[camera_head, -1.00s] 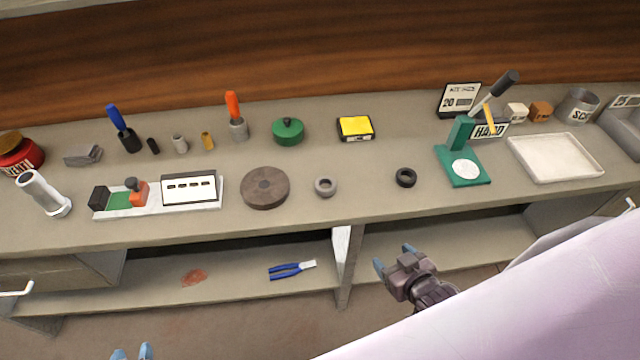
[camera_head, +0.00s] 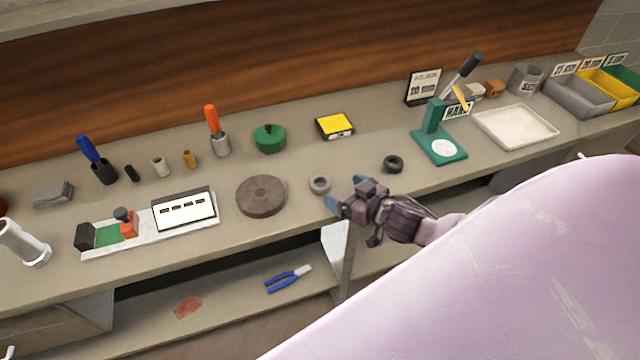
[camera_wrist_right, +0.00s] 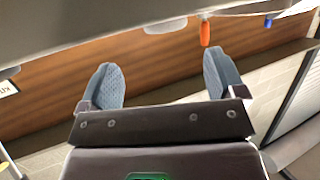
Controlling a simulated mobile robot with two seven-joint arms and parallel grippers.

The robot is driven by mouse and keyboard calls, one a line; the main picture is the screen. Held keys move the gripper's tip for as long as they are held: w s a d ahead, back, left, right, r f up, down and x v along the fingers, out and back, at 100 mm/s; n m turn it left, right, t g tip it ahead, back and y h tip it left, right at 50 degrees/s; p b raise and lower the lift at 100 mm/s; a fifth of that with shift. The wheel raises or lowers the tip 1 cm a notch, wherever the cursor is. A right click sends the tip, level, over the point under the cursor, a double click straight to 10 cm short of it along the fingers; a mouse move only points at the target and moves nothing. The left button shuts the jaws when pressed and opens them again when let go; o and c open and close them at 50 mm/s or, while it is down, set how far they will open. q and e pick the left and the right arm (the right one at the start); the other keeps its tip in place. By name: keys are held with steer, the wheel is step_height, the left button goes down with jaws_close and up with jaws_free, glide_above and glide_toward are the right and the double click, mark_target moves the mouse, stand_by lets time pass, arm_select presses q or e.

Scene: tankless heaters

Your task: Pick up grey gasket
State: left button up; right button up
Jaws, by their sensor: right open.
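The grey gasket (camera_head: 319,184) is a small thick ring lying on the counter, right of a brown disc (camera_head: 261,196). My right gripper (camera_head: 346,193) is at the counter's front edge, just right of the gasket in the head view. Its blue fingers are spread and apart from the gasket, with nothing between them. In the right wrist view the open fingers (camera_wrist_right: 163,78) show with an empty gap. I cannot tell the gripper's exact height over the counter. My left gripper is not in view.
A black ring (camera_head: 393,164) lies right of my gripper, and a green press (camera_head: 440,147) stands beyond it. A white tray (camera_head: 515,127) is farther right. Blue-handled pliers (camera_head: 287,280) lie on the lower shelf.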

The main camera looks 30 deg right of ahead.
mark_target(320, 182)
steer(key=shift+x, duration=0.85)
steer(key=x, duration=0.2)
steer(key=a+x, duration=0.1)
steer(key=x, duration=0.1)
steer(key=shift+w+f, duration=0.3)
steer(key=shift+w, duration=0.3)
steer(key=c, duration=1)
step_height(320, 182, up, 20)
steer(key=shift+r+p, duration=0.1)
steer(key=shift+p, duration=1)
